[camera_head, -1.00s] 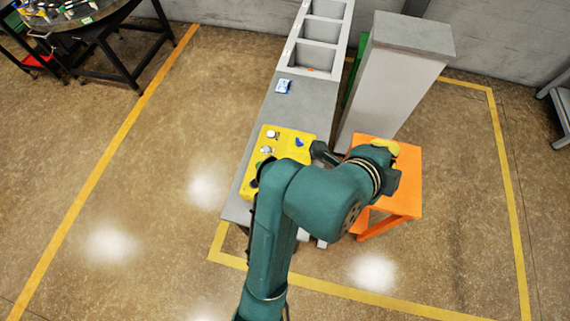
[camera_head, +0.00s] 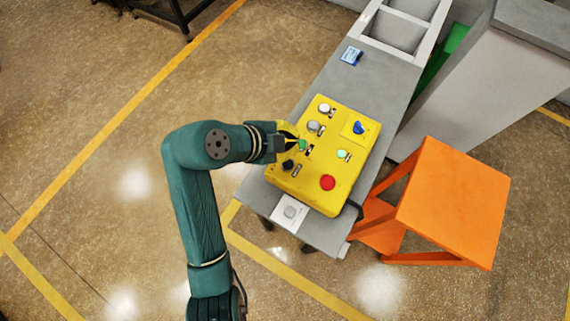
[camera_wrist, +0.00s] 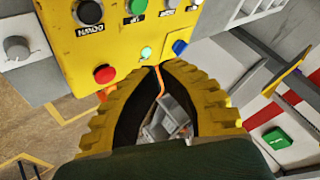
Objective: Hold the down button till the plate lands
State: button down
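A yellow control panel (camera_head: 345,185) lies on a grey bench, with a green button (camera_head: 302,145), a black button (camera_head: 288,164), a red button (camera_head: 328,183), a lit pale-green button (camera_head: 342,154) and white and grey round controls. My gripper (camera_head: 296,140) is at the panel's left edge, by the green button; contact cannot be told. In the wrist view my gripper's yellow fingers (camera_wrist: 159,65) meet at the tips, with nothing visible held. The panel (camera_wrist: 68,50) is beyond them. I cannot make out the plate.
An orange stool (camera_head: 455,200) stands right of the bench, beside a tall grey cabinet (camera_head: 480,85). A blue-and-white item (camera_head: 351,56) lies on the bench (camera_head: 375,75), before an open-celled frame (camera_head: 400,35).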

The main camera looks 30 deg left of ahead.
aim_at(289, 161)
jog(key=shift+a, duration=0.15)
jog(key=shift+f, duration=0.1)
notch_tip(289, 161, down, 9)
jog(key=b, duration=0.6)
jog(key=shift+r, duration=0.2)
dwell(1.1)
jog(key=shift+f+b, duration=0.35)
jog(key=shift+f, duration=0.05)
